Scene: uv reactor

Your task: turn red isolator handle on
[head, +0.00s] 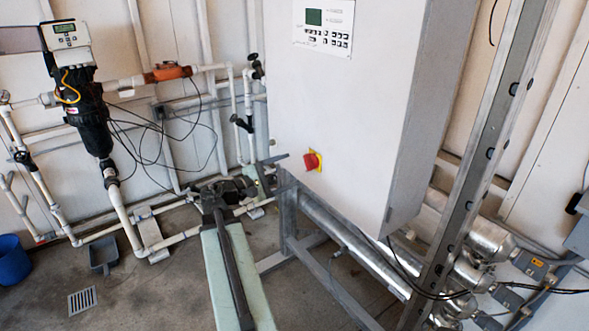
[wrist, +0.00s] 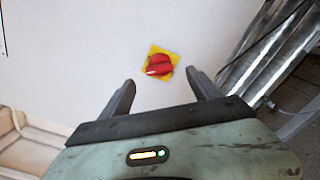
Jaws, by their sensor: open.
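The red isolator handle (head: 312,161) sits on a yellow plate low on the front of the white control cabinet (head: 350,110). In the wrist view the red handle (wrist: 159,65) shows on its yellow plate (wrist: 153,53), beyond and between my two fingertips. My gripper (wrist: 160,86) is open and empty, with one finger on each side of the handle in the picture. In the head view my gripper (head: 268,160) is just left of the handle. The fingers look apart from it.
The cabinet's keypad panel (head: 322,26) is above the handle. A metal frame post (head: 480,160) and shiny reactor pipes (head: 485,240) stand at the right. White pipes and a black filter (head: 92,120) are at the left. A blue bucket (head: 13,260) stands on the floor.

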